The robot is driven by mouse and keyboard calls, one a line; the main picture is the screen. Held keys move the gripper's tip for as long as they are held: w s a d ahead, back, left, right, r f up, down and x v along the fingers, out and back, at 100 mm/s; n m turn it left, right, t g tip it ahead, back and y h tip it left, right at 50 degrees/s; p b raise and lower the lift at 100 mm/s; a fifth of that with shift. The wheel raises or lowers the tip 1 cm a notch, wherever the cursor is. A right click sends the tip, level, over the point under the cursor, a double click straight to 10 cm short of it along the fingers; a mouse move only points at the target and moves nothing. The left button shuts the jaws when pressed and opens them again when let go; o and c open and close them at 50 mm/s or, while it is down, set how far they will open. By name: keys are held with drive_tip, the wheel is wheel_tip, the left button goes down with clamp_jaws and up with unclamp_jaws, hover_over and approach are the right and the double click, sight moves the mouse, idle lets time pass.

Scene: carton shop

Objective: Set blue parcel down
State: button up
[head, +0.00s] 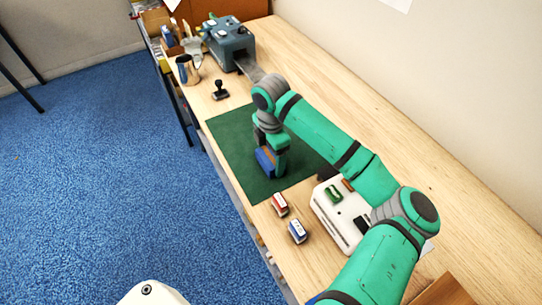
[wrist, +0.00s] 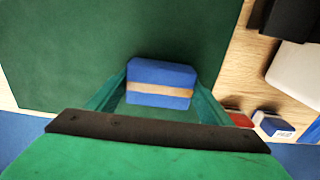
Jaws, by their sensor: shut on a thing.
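The blue parcel (head: 265,160) has a tan band around it, seen clearly in the wrist view (wrist: 160,75). My gripper (head: 272,160) is shut on it, with one finger on each side in the wrist view (wrist: 160,90). The parcel is over the green mat (head: 230,135), near its middle in the head view. I cannot tell whether its underside touches the mat.
A red-and-white box (head: 280,204) and a blue-and-white box (head: 298,231) stand near the table's front edge, beside a white device (head: 335,220). Much of the mat is bare.

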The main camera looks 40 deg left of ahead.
sight(272, 156)
drive_tip(key=o, duration=0.9)
drive_tip(key=shift+d, duration=0.1)
drive_tip(key=o, duration=0.3)
drive_tip(key=shift+w+d, duration=0.1)
drive_tip(key=shift+d, duration=0.05)
wheel_tip(272, 156, up, 12)
